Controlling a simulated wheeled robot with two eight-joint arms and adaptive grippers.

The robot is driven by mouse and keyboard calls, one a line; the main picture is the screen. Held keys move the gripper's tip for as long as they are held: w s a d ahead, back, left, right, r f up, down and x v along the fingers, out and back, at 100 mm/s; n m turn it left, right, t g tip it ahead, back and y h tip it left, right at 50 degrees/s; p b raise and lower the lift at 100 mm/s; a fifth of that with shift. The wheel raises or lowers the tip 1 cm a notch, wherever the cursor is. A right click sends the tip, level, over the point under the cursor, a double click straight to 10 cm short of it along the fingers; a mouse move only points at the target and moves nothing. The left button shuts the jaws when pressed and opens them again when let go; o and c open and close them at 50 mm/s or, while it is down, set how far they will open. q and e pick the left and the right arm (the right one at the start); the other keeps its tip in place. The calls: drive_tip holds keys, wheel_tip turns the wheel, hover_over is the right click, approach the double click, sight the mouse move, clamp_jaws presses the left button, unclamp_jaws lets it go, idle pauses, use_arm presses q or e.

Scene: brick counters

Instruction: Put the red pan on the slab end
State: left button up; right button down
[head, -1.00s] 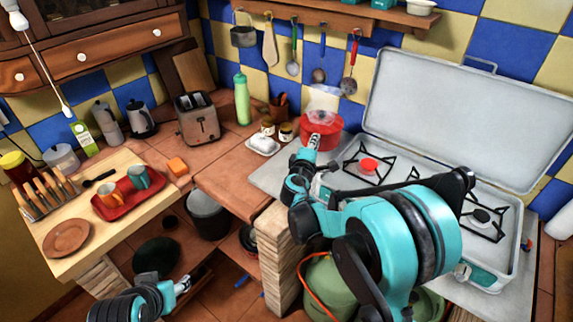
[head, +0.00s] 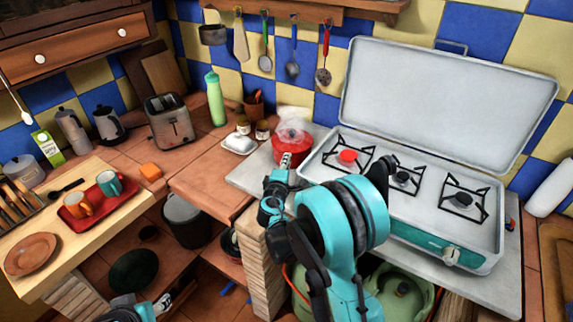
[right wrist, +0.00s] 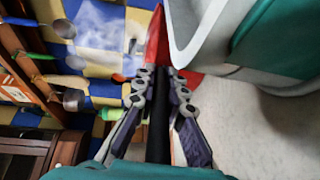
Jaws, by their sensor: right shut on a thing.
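The red pan (head: 288,150) is left of the stove, over the back of the pale slab's left end (head: 250,176). Something pale and translucent shows above it; I cannot tell if it is a lid or steam. My right gripper (head: 285,163) is shut on the pan at its near side. I cannot tell if the pan's base touches the slab. My left gripper (head: 164,302) is low at the bottom left, empty-looking and too small to read.
The open stove (head: 430,222) with its raised lid (head: 440,100) stands right of the pan. A white dish (head: 239,145) and small jars (head: 262,130) sit close on its left. Utensils hang on the wall above. The slab's front left part is bare.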

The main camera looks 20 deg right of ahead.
drive_tip(key=shift+r, duration=0.1)
drive_tip(key=c, duration=1.6)
unclamp_jaws()
